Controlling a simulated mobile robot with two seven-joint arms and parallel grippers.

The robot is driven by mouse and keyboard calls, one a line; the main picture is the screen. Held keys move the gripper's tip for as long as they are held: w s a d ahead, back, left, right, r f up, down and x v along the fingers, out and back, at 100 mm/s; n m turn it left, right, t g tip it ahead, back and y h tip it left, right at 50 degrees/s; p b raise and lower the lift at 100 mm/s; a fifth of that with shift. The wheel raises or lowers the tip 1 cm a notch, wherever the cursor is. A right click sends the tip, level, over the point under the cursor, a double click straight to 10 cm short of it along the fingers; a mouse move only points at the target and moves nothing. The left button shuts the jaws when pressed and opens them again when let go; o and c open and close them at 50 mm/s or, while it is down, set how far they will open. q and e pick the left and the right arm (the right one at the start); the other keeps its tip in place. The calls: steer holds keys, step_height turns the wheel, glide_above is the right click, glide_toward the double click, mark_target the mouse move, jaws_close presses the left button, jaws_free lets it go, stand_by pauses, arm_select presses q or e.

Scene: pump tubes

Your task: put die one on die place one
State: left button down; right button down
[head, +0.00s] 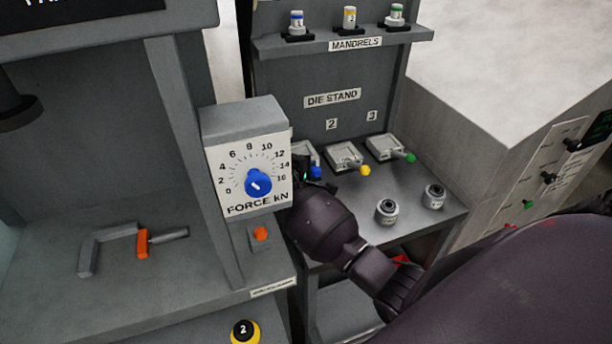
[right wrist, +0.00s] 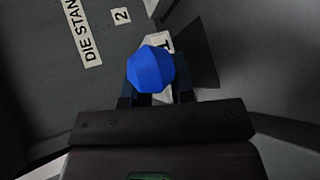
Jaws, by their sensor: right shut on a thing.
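Die one is a pale plate with a blue knob (head: 316,172) at the left end of the die stand (head: 440,212) in the head view. My right gripper (head: 308,172) reaches in from the right and hides most of this die. In the right wrist view the blue knob (right wrist: 152,70) sits between the two dark fingers of my right gripper (right wrist: 154,97), which is shut on it. A label reading 1 shows partly behind the knob. I cannot tell whether the die touches the shelf, and die place one is mostly hidden. My left gripper is out of view.
Dies with yellow (head: 365,170) and green (head: 410,157) knobs lie right of die one. Two small cylinders (head: 387,211) stand in front on the shelf. The force dial box (head: 248,160) is close left of my right gripper. Mandrels (head: 349,17) stand on the shelf above.

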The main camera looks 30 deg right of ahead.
steer(key=shift+w+d, duration=0.2)
steer(key=shift+w, duration=0.55)
steer(key=shift+f, duration=1.65)
steer(key=shift+f, duration=0.65)
steer(key=c, duration=1)
jaws_free()
steer(key=shift+s, duration=0.1)
steer(key=shift+o, duration=0.2)
steer(key=shift+r, duration=0.5)
steer(key=v, duration=0.7)
steer(key=shift+a+r, duration=0.2)
steer(key=shift+a, duration=0.05)
